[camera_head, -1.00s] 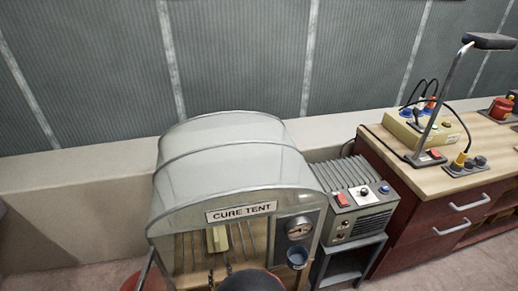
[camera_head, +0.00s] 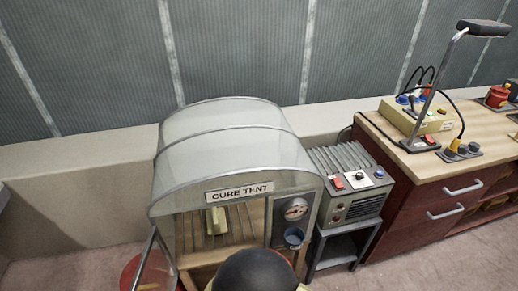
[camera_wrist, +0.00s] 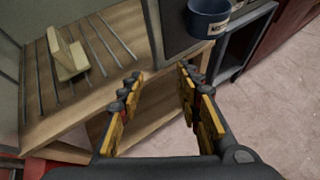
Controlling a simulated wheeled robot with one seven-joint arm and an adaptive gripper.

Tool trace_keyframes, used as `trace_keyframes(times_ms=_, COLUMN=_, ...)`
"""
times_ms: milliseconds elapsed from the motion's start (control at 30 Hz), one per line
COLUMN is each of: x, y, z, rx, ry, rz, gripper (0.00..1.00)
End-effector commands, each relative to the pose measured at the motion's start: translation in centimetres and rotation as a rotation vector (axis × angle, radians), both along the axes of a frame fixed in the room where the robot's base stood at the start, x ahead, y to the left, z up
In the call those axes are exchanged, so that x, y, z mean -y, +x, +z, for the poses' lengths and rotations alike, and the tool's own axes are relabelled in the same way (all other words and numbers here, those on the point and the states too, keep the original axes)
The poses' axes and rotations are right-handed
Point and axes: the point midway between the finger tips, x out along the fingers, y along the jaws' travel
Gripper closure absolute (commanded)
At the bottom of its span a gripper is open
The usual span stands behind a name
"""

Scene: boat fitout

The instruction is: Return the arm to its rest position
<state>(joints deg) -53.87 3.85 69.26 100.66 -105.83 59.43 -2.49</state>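My gripper (camera_wrist: 160,105) shows in the wrist view with its two yellow-and-black fingers spread apart and nothing between them. It is in front of the cure tent's open front, over the wooden edge. In the head view a dark rounded part of my arm shows at the bottom centre, and the fingers are hidden there. The cure tent (camera_head: 228,150) is a translucent domed box with a label. A pale L-shaped piece (camera_head: 216,220) stands on the rack inside; it also shows in the wrist view (camera_wrist: 68,55), apart from my fingers.
A blue cup (camera_head: 294,237) hangs below the gauge on the tent's front, close to my gripper's right side. A grey heater unit (camera_head: 352,190) stands on a small stand to the right. A wooden-topped bench (camera_head: 400,160) with a lamp is farther right. Open floor (camera_head: 430,262) lies front right.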

Motion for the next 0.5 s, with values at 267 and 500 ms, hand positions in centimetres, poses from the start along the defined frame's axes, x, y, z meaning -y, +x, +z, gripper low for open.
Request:
trace_keyframes(times_ms=267, x=8.9, y=-3.1, z=7.9, rx=0.004, ry=0.253, rz=-0.619, gripper=0.66)
trace_keyframes(times_ms=500, x=13.6, y=-8.9, z=14.7, rx=0.003, ry=0.606, rz=-1.206, gripper=0.66)
